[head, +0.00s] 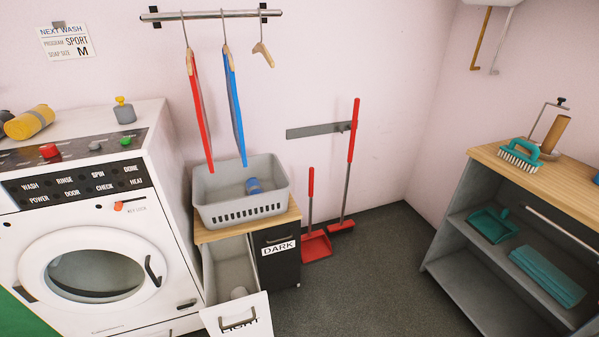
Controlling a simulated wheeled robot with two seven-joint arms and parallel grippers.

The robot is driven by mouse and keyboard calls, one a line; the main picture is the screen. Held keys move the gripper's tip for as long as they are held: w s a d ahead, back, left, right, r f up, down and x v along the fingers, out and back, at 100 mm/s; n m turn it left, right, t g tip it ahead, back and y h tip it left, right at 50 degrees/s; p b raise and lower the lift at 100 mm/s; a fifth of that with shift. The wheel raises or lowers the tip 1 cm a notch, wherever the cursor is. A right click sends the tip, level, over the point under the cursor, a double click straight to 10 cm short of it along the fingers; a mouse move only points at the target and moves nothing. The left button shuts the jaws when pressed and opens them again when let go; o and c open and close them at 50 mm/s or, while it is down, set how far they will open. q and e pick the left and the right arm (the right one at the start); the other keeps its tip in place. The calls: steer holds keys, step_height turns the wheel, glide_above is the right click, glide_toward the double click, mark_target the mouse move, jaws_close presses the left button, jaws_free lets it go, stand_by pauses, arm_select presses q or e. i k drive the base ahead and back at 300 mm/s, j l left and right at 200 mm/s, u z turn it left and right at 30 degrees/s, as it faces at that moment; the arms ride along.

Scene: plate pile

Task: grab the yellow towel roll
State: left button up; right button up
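A yellow towel roll (30,121) with a grey band around it lies on its side on top of the white washing machine (165,170), near the left edge of the head view. Another yellow and dark item (4,116) is partly visible beside it, cut off by the picture edge. Neither of my grippers shows in this view.
A grey bottle with a yellow top (124,112) stands on the machine right of the roll. A grey basket (240,192) sits on a cabinet with an open LIGHT drawer (237,318). A shelf unit (480,150) stands at right. The floor (365,270) between is clear.

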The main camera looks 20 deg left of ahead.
mark_target(24, 126)
steer(key=u, duration=2.1)
steer(key=j+z, duration=0.15)
steer(key=z, duration=0.35)
steer(key=i+j+z, duration=0.1)
steer(key=z, duration=0.35)
steer(key=j+z, duration=0.2)
steer(key=z, duration=0.3)
steer(key=j+z, duration=0.2)
steer(key=j, duration=0.3)
steer(key=k+j+z, duration=0.15)
steer(key=j, duration=0.3)
steer(key=k+j+z, duration=0.2)
steer(key=j, duration=0.3)
steer(key=k+j+z, duration=0.15)
steer(key=j, duration=0.3)
steer(key=k+j+z, duration=0.2)
steer(key=j, duration=0.25)
steer(key=k+j+z, duration=0.15)
steer(key=j, duration=0.25)
steer(key=k+j+z, duration=0.2)
steer(key=j, duration=0.2)
